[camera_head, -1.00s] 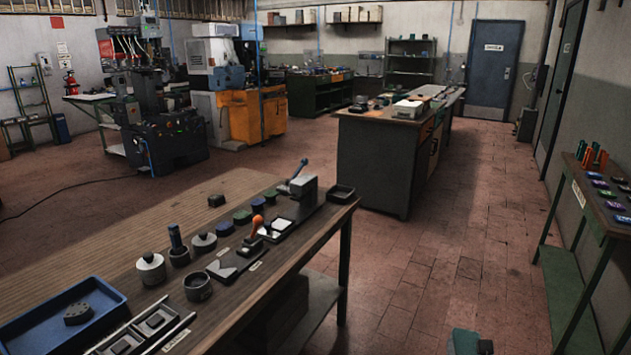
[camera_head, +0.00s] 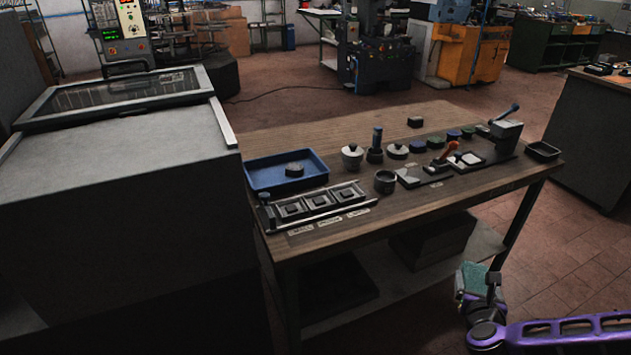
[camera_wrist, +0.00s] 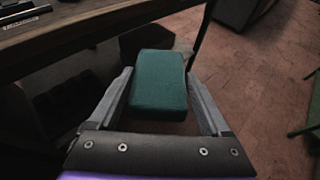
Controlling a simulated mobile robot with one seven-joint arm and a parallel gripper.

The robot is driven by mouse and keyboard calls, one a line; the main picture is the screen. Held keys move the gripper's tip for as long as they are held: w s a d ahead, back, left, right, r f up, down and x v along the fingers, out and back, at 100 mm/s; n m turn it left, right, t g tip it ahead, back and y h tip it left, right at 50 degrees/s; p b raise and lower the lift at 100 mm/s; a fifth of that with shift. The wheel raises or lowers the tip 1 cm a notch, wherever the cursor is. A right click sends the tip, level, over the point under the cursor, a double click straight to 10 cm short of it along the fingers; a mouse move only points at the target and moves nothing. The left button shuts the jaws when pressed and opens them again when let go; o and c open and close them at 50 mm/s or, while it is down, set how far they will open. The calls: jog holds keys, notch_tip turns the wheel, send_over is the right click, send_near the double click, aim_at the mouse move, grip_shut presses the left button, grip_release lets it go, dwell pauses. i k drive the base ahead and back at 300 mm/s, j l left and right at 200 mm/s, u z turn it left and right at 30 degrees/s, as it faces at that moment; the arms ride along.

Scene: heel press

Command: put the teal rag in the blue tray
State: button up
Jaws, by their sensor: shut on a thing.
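The teal rag (camera_wrist: 159,82) is a folded block between the two fingers of my gripper (camera_wrist: 160,100) in the wrist view. My gripper is shut on it. In the head view my gripper (camera_head: 482,285) holds the rag (camera_head: 474,277) at the lower right, in front of the workbench's right end and apart from it. The blue tray (camera_head: 255,181) lies on the left part of the wooden workbench. A dark round piece (camera_head: 294,169) is inside the tray.
A dark rack with square recesses (camera_head: 310,206) lies in front of the tray. Pots (camera_head: 352,156), discs and a lever press (camera_head: 507,130) stand along the wooden workbench (camera_head: 420,225). A large grey machine (camera_head: 130,160) is left of the bench.

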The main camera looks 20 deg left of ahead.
aim_at(268, 179)
jog(key=u, duration=0.35)
jog(key=k+j+u, duration=0.1)
jog(key=u, duration=0.25)
jog(key=k+j+u, duration=0.1)
jog(key=u, duration=0.25)
